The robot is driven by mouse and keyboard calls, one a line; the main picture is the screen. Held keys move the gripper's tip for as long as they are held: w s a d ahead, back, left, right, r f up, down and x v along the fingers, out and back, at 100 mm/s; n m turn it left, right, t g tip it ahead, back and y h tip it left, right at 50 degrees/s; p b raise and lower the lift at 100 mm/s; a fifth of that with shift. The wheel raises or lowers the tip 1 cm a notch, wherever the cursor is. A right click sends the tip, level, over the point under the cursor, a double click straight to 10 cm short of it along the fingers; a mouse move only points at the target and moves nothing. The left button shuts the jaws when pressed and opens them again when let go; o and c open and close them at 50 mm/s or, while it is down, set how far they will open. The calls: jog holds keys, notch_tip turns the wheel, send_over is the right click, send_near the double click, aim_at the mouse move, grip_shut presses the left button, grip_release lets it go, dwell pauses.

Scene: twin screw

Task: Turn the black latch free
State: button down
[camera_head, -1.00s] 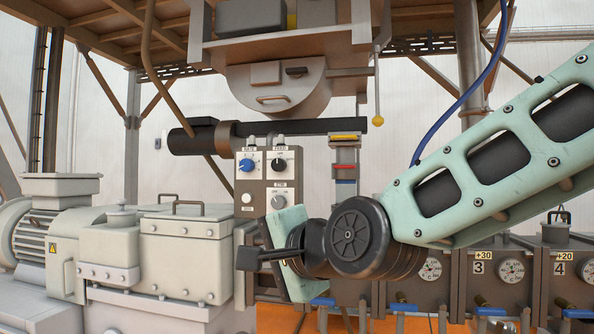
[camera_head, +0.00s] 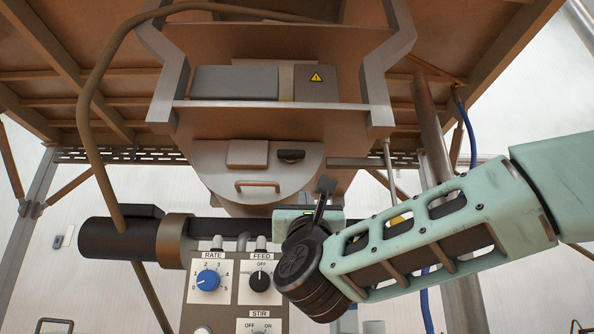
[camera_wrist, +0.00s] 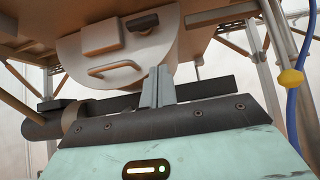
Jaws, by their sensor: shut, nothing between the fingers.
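A curved handle (camera_head: 258,185) is on the hatch cover, left of the latch. A black horizontal tube (camera_head: 120,238) runs below the hatch. A control panel (camera_head: 234,280) with RATE and FEED knobs stands beneath. A bent brown pipe (camera_head: 96,110) is at the left.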

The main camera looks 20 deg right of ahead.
jog(key=p, duration=0.5)
send_near(302, 159)
jog(key=w, duration=0.2)
jog(key=w+d, duration=0.1)
jog(key=w, duration=0.1)
jog(key=shift+d, duration=0.1)
jog(key=shift+w+r+p, duration=0.1)
jog(key=shift+r+p, duration=1.35)
jog(key=shift+r, duration=0.55)
jog(key=shift+w+d+n+y+b, duration=0.15)
jog(key=shift+n+y+b, duration=0.15)
jog(key=shift+n+y, duration=0.2)
jog(key=shift+s+n, duration=0.2)
jog(key=shift+n, duration=0.2)
jog(key=shift+t+y, duration=0.3)
jog(key=shift+y, duration=0.1)
